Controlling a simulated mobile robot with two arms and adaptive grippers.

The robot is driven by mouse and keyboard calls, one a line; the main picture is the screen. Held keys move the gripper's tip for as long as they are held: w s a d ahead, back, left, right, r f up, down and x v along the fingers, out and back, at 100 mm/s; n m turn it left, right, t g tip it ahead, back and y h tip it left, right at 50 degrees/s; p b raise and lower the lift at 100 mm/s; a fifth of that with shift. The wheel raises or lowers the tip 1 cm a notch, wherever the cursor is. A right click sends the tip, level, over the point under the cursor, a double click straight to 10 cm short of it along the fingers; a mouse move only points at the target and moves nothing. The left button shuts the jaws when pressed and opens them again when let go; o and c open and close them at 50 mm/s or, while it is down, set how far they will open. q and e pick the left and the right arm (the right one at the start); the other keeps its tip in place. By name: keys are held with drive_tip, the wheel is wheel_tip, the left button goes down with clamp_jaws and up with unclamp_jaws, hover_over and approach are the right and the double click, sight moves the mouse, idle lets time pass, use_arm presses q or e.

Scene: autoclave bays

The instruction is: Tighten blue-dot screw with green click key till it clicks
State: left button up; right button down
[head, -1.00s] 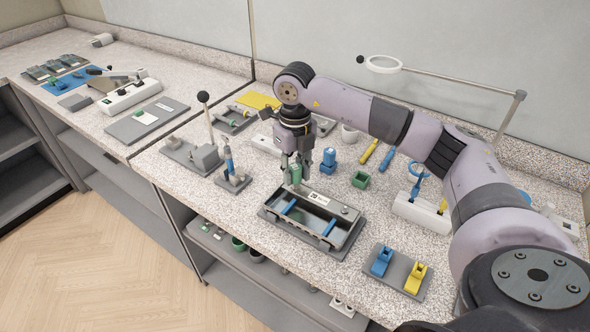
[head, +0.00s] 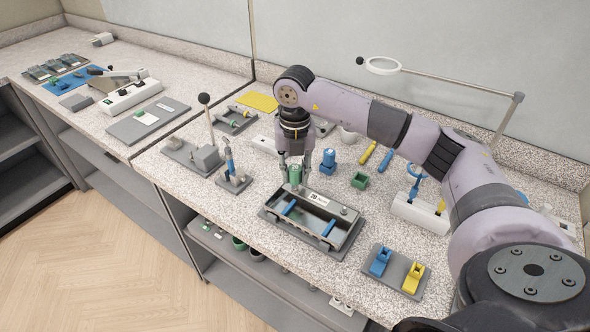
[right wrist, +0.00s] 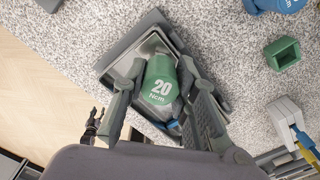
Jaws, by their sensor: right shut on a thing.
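My right gripper (head: 295,172) is shut on the green click key (head: 295,175), which stands upright over the left far corner of the grey tray-like fixture (head: 318,219). In the right wrist view the key (right wrist: 160,88) shows "20 Ncm" on its top, between the two fingers of the gripper (right wrist: 165,95). The fixture holds blue bars and a white label. The key's tip and the screw under it are hidden, and I cannot make out a blue dot. My left gripper is not in view.
A blue key (head: 328,161) stands behind the fixture, with an empty green holder (head: 360,180) to its right. A grey plate (head: 397,271) with blue and yellow clips lies at front right. A lever press (head: 205,155) stands at left.

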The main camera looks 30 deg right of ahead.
drive_tip(key=shift+m, duration=0.3)
drive_tip(key=m, duration=0.3)
drive_tip(key=shift+p, duration=0.4)
drive_tip(key=c, duration=1.5)
unclamp_jaws()
